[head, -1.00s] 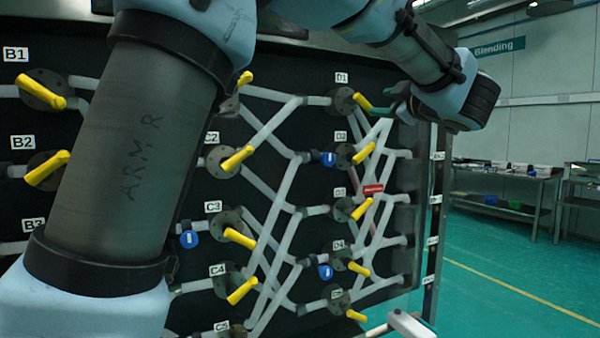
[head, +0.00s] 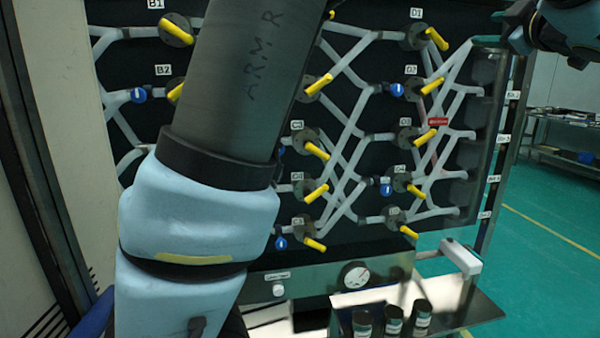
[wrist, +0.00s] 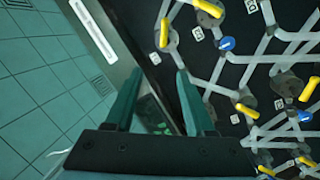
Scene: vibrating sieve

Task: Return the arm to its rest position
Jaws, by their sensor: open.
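My arm crosses the head view from the top centre down to the lower left, in front of the valve panel (head: 340,235). The wrist end of my arm shows at the top right corner of the head view. In the wrist view, my gripper (wrist: 152,85) has its two green fingers apart with nothing between them. The panel, with its pale pipes and yellow handles, lies beyond the fingers on the right. The gripper touches nothing that I can see.
Yellow valve handles (head: 437,39) stick out across the panel. A white block (head: 461,257) juts out at its lower right. Below are a gauge (head: 354,275) and three dark jars (head: 393,321) on a ledge. Green floor (head: 545,245) is open on the right.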

